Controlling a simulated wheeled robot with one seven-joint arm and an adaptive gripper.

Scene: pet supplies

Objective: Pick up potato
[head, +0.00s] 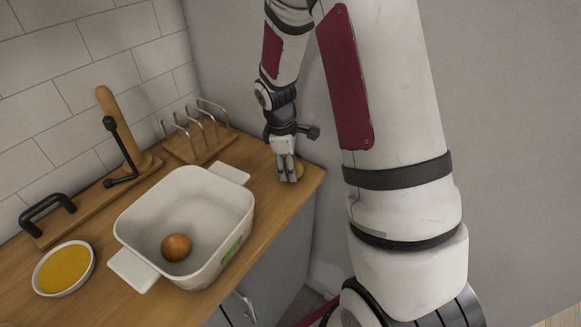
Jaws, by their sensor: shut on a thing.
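A tan potato (300,168) is at the right end of the wooden counter, mostly hidden behind my gripper (288,177). My gripper points down and is shut on the potato. Only a small part of the potato shows, to the right of the fingers. I cannot tell whether it touches the counter.
A white two-handled dish (240,205) with a round orange-brown thing (176,247) inside stands left of my gripper. A bowl of yellow contents (64,269), a wire rack (198,137) and a wooden stand with black handle (122,150) are nearby. A tiled wall (80,70) stands behind.

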